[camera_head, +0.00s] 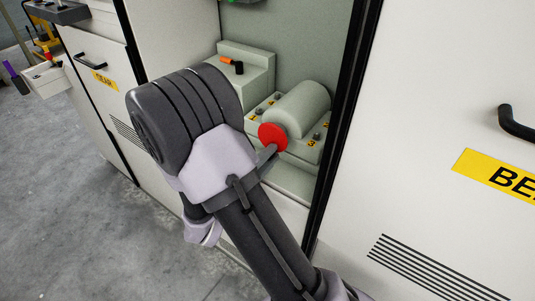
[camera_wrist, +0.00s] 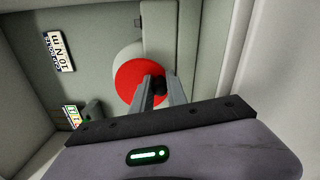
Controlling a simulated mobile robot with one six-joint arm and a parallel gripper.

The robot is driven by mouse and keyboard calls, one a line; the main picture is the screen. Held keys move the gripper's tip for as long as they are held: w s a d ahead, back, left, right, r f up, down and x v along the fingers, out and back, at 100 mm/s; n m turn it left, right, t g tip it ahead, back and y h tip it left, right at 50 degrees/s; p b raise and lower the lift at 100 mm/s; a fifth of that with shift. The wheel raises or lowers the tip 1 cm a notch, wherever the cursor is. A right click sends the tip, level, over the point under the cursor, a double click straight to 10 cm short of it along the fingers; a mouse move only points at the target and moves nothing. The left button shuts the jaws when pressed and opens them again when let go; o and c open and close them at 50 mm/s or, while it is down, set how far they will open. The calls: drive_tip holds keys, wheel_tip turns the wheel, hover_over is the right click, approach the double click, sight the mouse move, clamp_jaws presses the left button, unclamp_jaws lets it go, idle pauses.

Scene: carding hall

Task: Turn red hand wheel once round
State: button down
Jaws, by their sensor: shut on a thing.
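The red hand wheel (camera_head: 273,137) is a round disc on the end of a pale cylindrical housing (camera_head: 300,106) inside an open cabinet bay. In the wrist view the red hand wheel (camera_wrist: 133,80) faces me, with a dark knob (camera_wrist: 155,85) near its right edge. My gripper (camera_wrist: 158,88) reaches up to the wheel, its two grey fingers on either side of the knob and shut on it. In the head view my gripper (camera_head: 268,155) meets the wheel's lower edge, and my arm hides part of the bay.
A box with an orange-tipped handle (camera_head: 232,64) stands behind, left of the housing. Cabinet walls and a black door edge (camera_head: 345,115) bound the bay closely. White panels with dark handles (camera_head: 517,124) stand either side. Grey floor (camera_head: 60,180) is clear at left.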

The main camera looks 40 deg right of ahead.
drive_tip(key=c, duration=1.2)
unclamp_jaws()
drive_tip(key=shift+s+d, duration=0.2)
drive_tip(key=shift+s, duration=0.05)
drive_tip(key=shift+c, duration=0.2)
drive_tip(key=shift+s+a+f, duration=0.15)
drive_tip(key=shift+a, duration=0.35)
drive_tip(key=v, duration=0.5)
drive_tip(key=shift+a, duration=0.3)
